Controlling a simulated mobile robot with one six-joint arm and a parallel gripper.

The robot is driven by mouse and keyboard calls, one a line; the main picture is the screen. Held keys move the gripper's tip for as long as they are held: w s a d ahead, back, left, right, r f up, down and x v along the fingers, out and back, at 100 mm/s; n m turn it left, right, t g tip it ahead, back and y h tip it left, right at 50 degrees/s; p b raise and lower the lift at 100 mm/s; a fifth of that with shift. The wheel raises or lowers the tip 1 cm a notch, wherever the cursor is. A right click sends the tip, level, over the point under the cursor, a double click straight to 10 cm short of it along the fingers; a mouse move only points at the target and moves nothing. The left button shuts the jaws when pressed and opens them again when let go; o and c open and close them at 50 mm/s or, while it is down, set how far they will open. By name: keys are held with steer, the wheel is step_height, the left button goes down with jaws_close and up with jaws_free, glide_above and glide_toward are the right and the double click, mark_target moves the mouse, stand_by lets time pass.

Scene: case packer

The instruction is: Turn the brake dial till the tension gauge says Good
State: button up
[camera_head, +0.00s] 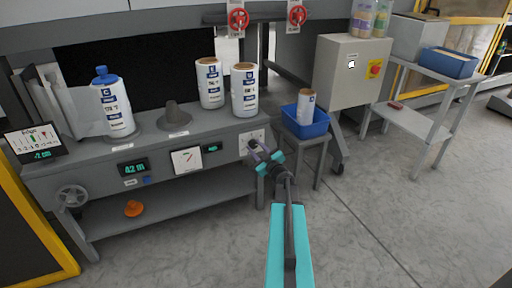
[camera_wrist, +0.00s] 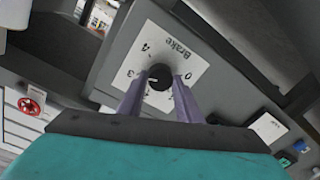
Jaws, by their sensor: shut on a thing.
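The brake dial (camera_wrist: 159,76) is a dark round knob on a white plate marked "Brake" with numbers around it. Its pale pointer mark faces left in the wrist view. My gripper (camera_wrist: 158,92) is shut on the dial, one finger on each side. In the head view my gripper (camera_head: 262,154) is at the right end of the bench front, partly covering the white brake plate (camera_head: 249,137). A white gauge with a dark and red needle (camera_head: 187,160) sits left of it, probably the tension gauge; its lettering is too small to read.
A blue bin (camera_head: 305,122) stands on a small stand close right of my gripper. A handwheel (camera_head: 72,196) is at the left.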

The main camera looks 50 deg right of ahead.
steer(key=shift+a+n+p, duration=0.1)
steer(key=shift+n+p, duration=0.35)
steer(key=shift+n, duration=1.15)
steer(key=o, duration=1)
steer(key=shift+o, duration=0.2)
steer(key=shift+s, duration=0.1)
steer(key=p+v, duration=0.2)
steer(key=v, duration=1.1)
steer(key=shift+s, duration=0.25)
steer(key=shift+a, duration=0.15)
